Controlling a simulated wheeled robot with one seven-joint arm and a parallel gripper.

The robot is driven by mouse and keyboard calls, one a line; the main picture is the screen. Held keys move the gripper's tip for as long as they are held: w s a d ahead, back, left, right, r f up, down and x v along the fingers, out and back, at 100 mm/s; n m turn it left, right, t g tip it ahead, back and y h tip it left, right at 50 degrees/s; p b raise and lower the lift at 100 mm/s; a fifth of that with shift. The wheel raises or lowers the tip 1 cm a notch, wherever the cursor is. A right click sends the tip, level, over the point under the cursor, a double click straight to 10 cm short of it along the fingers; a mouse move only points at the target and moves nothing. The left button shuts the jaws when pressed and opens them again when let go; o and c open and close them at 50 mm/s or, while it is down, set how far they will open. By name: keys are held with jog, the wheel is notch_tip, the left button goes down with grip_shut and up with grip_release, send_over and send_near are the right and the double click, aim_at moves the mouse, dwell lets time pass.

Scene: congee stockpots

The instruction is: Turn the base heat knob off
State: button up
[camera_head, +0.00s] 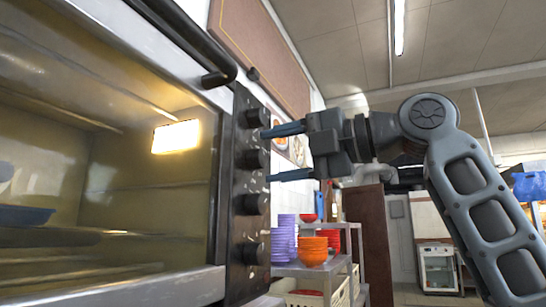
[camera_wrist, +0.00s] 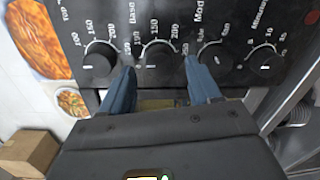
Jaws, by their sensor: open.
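The base heat knob (camera_wrist: 157,53) is a dark round knob on the black control panel (camera_head: 237,180). The word "Base" and a number scale are printed beside it. In the head view the base heat knob (camera_head: 255,159) is second from the top in a vertical row. My gripper (camera_head: 268,155) is open, its blue fingers pointing at the panel, one above and one below this knob. In the wrist view my gripper (camera_wrist: 160,66) has a fingertip on either side of the knob. I cannot tell whether they touch it. The knob's exact setting is too small to read.
Other knobs sit close by: one above (camera_head: 257,118) and the mode knob (camera_head: 255,204) below. The oven's glass door (camera_head: 130,180) with a black handle (camera_head: 185,35) is at left. Shelves with stacked bowls (camera_head: 313,250) stand behind. A cardboard box (camera_wrist: 28,153) shows in the wrist view.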

jog(key=v, duration=0.6)
jog(key=shift+d, duration=0.15)
